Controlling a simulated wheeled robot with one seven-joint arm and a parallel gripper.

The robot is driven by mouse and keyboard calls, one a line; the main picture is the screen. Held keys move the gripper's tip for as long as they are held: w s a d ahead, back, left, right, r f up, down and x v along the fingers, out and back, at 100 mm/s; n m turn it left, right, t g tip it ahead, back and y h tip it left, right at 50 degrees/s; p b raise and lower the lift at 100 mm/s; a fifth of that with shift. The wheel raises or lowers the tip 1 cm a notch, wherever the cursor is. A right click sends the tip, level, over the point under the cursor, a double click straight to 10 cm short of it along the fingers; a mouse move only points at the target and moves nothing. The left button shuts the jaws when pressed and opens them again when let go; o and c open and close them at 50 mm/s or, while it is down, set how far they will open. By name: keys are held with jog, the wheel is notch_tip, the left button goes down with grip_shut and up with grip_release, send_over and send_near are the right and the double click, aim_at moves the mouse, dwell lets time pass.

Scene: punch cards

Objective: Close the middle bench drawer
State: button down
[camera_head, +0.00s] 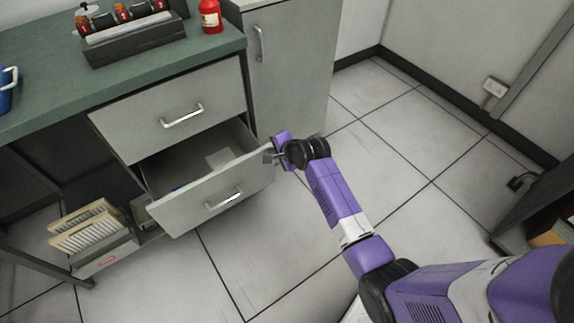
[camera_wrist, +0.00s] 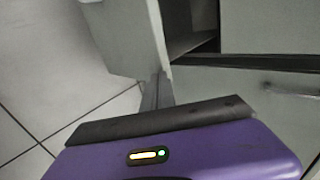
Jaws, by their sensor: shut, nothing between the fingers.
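The bench drawer (camera_head: 215,196) under the top drawer stands pulled out, with a metal bar handle (camera_head: 224,199) on its grey front. A pale item and a bit of blue show inside it. My gripper (camera_head: 270,156) is at the right end of the drawer front, by its upper corner. It is shut and holds nothing. In the wrist view the drawer (camera_wrist: 122,38) rises just beyond the fingers (camera_wrist: 157,92). I cannot tell whether the fingers touch it. The top drawer (camera_head: 175,112) is shut.
The green bench top (camera_head: 60,95) carries a dark rack (camera_head: 135,40) and a red bottle (camera_head: 210,16). A grey cabinet (camera_head: 290,70) stands right of the drawers. A box of cards (camera_head: 90,235) sits on the low shelf at left. The tiled floor (camera_head: 290,250) in front is clear.

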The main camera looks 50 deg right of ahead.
jog(key=w+d+b, duration=0.1)
jog(key=w+b, duration=0.1)
jog(key=w, duration=0.3)
jog(key=w+d+b, duration=0.2)
jog(key=w+b, duration=0.1)
jog(key=w, duration=0.3)
jog(key=w+d+b, duration=0.1)
jog(key=w+b, duration=0.1)
jog(key=w, duration=0.3)
jog(key=shift+w+d+r+b, duration=0.1)
jog(key=shift+w+d+b, duration=0.15)
jog(key=shift+w+b, duration=0.1)
